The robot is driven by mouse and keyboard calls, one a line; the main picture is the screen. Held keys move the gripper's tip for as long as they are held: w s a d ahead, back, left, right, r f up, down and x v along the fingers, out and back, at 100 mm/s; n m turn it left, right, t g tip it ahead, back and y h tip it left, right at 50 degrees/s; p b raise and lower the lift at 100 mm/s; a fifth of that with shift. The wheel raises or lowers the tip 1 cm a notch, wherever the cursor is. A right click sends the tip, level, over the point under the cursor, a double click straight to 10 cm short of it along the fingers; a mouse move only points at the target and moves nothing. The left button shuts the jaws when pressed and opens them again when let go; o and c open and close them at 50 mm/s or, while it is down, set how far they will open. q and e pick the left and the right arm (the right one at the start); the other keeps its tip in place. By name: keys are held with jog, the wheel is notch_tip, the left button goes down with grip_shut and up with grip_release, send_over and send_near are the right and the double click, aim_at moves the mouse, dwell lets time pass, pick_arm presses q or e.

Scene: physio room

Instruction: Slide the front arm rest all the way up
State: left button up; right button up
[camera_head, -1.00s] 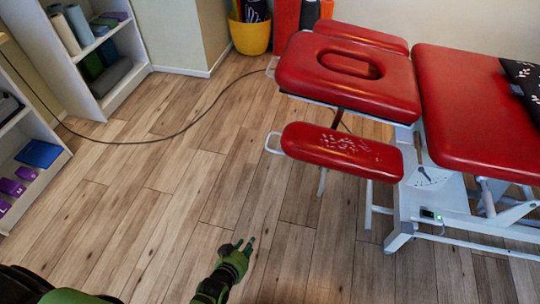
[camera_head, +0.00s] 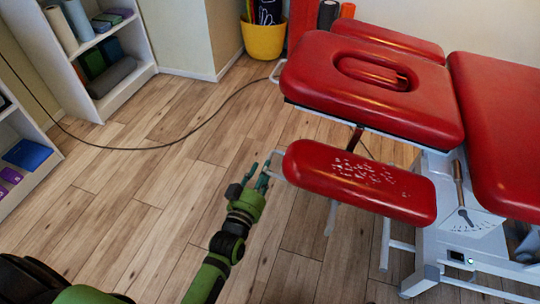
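The front arm rest (camera_head: 360,182) is a red padded board with worn white patches, low in front of the red treatment table's head end (camera_head: 370,78). A white bent-bar handle (camera_head: 276,168) sticks out of its left end. White posts stand below the arm rest. My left gripper (camera_head: 259,178), green and dark, is at the left end of the handle. Its fingers look spread apart, and one overlaps the handle in the picture. I cannot tell whether it touches. My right gripper is not in view.
A dial plate with a lever (camera_head: 462,200) is on the table's white frame. A dark cable (camera_head: 180,137) crosses the wooden floor. Shelves (camera_head: 128,80) stand at the left, and a yellow pot (camera_head: 263,40) at the back. The floor left of the arm rest is otherwise clear.

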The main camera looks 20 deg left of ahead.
aim_at(268, 158)
pick_arm(q)
jog(key=w, duration=0.4)
jog(key=shift+d+b, duration=0.1)
jog(key=shift+b, duration=0.3)
jog(key=shift+w, duration=0.45)
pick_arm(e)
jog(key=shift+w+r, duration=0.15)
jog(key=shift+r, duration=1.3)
pick_arm(q)
grip_shut()
